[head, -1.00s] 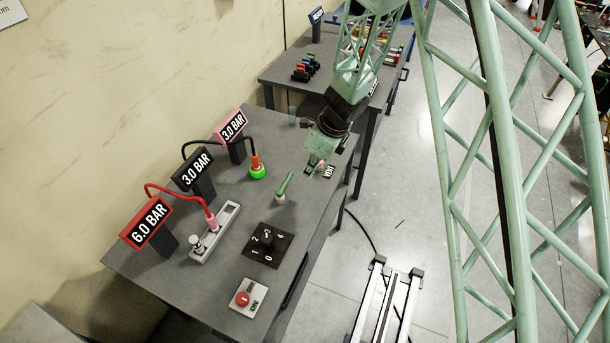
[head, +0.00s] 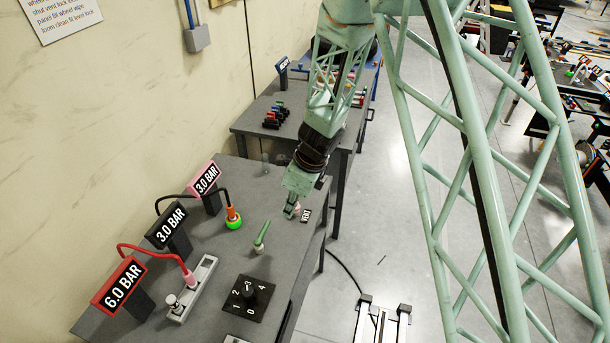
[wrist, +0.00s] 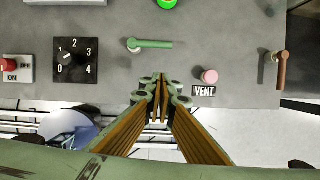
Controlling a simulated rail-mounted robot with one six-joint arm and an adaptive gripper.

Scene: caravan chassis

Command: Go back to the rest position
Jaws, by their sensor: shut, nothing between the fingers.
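My gripper (head: 291,212) hangs over the right edge of the grey workbench (head: 216,240), by the VENT label (head: 305,215). In the wrist view its fingers (wrist: 160,92) are closed together with nothing between them. There they lie below and left of the pink vent knob (wrist: 209,76) and its VENT label. I cannot tell the gripper's height above the bench. A green lever (head: 261,236) stands to the left of the gripper in the head view; in the wrist view the lever (wrist: 150,44) is above the fingers.
A dial (head: 247,291), grey holder (head: 194,289) and pressure signs, including the red 6.0 BAR sign (head: 121,286), occupy the bench. A brown-handled lever (wrist: 282,68) is at the right in the wrist view. Behind is another table (head: 254,119).

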